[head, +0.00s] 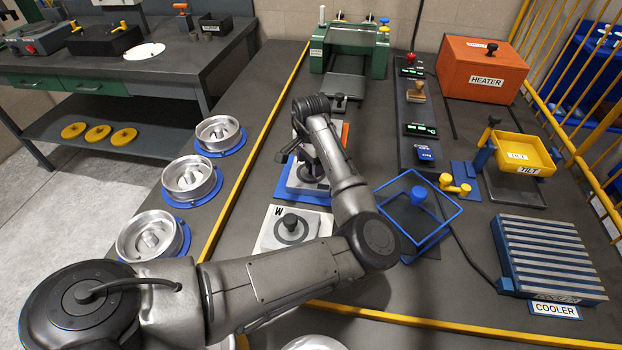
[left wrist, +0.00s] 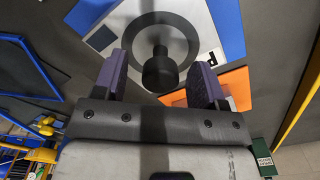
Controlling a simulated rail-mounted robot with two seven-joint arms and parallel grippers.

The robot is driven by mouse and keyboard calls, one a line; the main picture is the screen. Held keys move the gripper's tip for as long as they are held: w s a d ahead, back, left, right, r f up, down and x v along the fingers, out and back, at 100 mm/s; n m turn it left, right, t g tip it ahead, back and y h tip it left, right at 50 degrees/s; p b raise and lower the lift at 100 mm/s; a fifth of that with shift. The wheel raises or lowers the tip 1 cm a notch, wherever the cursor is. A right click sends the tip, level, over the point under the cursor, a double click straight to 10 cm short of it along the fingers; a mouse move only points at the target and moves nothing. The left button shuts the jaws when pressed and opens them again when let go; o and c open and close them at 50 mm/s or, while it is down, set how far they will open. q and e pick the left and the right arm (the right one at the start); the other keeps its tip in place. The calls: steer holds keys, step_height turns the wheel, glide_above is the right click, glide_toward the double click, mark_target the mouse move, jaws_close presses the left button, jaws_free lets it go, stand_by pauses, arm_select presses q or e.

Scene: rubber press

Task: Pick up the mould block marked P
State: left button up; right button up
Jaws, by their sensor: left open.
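The mould block marked P (left wrist: 200,30) is a pale plate with a grey disc and a black knob (left wrist: 160,72), set on a blue base. In the head view the block (head: 318,188) is partly hidden by my arm. My left gripper (left wrist: 161,68) is open above it, with one finger on either side of the knob in the left wrist view. I cannot tell how far the fingertips are from the knob. The gripper (head: 290,154) is partly hidden by its own wrist in the head view. My right gripper is not in view.
A block marked W (head: 263,236) lies nearer. An orange piece (left wrist: 189,96) lies beside the P block. A blue wire frame (head: 408,236) stands to the right, a green press (head: 318,55) behind. Round metal moulds (head: 188,178) line the left, beyond a yellow strip.

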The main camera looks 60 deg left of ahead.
arm_select(q)
steer(key=shift+c, duration=0.3)
jaws_close()
stand_by(0.3)
steer(key=shift+r, duration=0.15)
